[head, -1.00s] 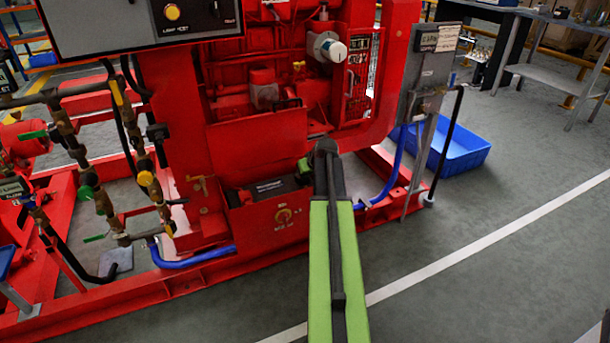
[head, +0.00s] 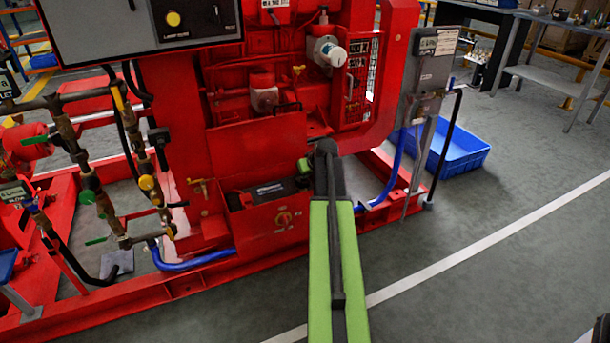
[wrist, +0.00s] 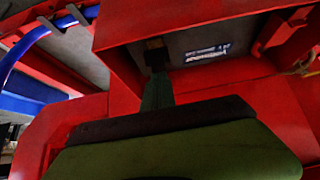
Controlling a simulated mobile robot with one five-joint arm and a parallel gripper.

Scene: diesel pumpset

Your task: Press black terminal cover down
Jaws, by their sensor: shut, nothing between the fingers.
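A dark battery (head: 272,190) with a white label sits in an open red box (head: 262,221) at the foot of the red pumpset. In the head view my arm hides the box's right end, and only a green bit of my gripper (head: 304,166) shows there. In the wrist view my shut gripper (wrist: 157,62) reaches over the near wall of the box to the battery top (wrist: 207,54). A small dark block lies at its tip. I cannot tell whether this is the black terminal cover or my fingertips, nor whether they touch.
A blue hose (head: 384,185) runs beside the box's right side. A grey panel on a post (head: 427,75) and a blue crate (head: 462,150) stand to the right. Pipes with valves (head: 148,182) stand on the left. The floor in front is clear.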

